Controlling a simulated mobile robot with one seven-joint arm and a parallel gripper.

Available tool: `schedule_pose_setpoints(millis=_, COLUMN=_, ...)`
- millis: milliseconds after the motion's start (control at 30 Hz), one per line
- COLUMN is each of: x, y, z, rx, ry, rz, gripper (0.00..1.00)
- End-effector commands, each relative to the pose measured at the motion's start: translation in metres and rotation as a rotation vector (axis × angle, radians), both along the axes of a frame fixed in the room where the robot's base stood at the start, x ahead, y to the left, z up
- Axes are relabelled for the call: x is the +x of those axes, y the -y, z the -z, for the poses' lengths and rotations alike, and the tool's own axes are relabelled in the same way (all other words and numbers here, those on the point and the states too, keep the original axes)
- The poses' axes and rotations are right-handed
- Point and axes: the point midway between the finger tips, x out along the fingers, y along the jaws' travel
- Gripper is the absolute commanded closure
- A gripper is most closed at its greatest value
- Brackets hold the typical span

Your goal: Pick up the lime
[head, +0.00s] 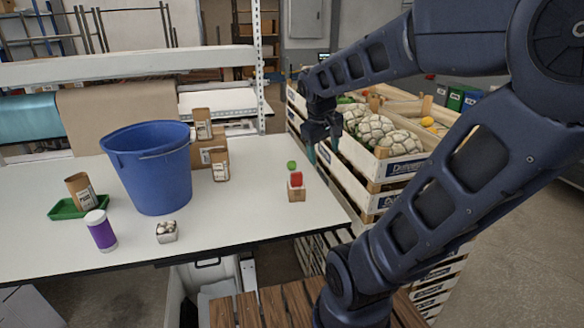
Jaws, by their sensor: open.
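A small green round thing, the lime by its look (291,165), sits on the white table near its right side. It is just behind a small brown box (297,191) with a red piece (296,179) on top. My gripper (322,150) is open and hangs up and to the right of the lime, near the table's right edge and the crates. Its fingers point down and look empty. The fingertips are small and partly blend with the crates behind. The gripper is apart from the lime.
A blue bucket (150,170), brown packages (220,165), a purple bottle (101,231), a small box with white items (167,232) and a green tray (66,208) stand on the table (250,222). Wooden crates (395,168) with netted produce border its right edge. The table's front middle is clear.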

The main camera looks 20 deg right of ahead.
Motion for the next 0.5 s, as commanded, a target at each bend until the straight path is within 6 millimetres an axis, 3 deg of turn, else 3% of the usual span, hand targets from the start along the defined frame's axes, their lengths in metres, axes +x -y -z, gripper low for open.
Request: schedule_pose_setpoints(millis=500, x=0.098, y=0.005, z=0.036, rx=-0.368, ry=-0.304, rz=-0.363, gripper=0.36)
